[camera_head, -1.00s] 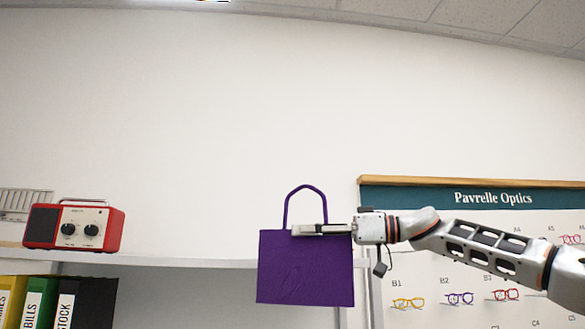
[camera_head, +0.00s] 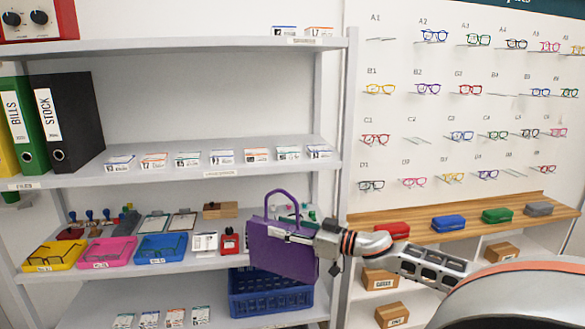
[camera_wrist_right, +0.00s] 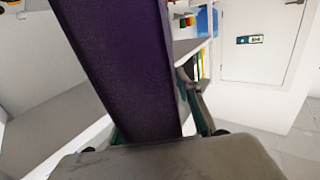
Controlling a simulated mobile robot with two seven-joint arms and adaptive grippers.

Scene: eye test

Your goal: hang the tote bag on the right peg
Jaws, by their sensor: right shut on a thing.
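The purple tote bag (camera_head: 280,256) hangs in the air in front of the shelf unit, slightly tilted, with its handle loop standing up above it. My right gripper (camera_head: 291,234) is shut on the upper edge of the bag, below the handle, coming in from the right. In the right wrist view the bag (camera_wrist_right: 125,65) fills the middle as a broad dark purple band, between the gripper fingers (camera_wrist_right: 160,135). I cannot make out a peg for the bag in these views. My left gripper is not in view.
A blue crate (camera_head: 240,304) stands behind the bag on a low shelf. Blue (camera_head: 160,248), pink (camera_head: 106,252) and yellow (camera_head: 54,254) trays sit left of it. A glasses board (camera_head: 400,155) with a wooden ledge (camera_head: 470,215) is at right; several glasses cases lie on the ledge.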

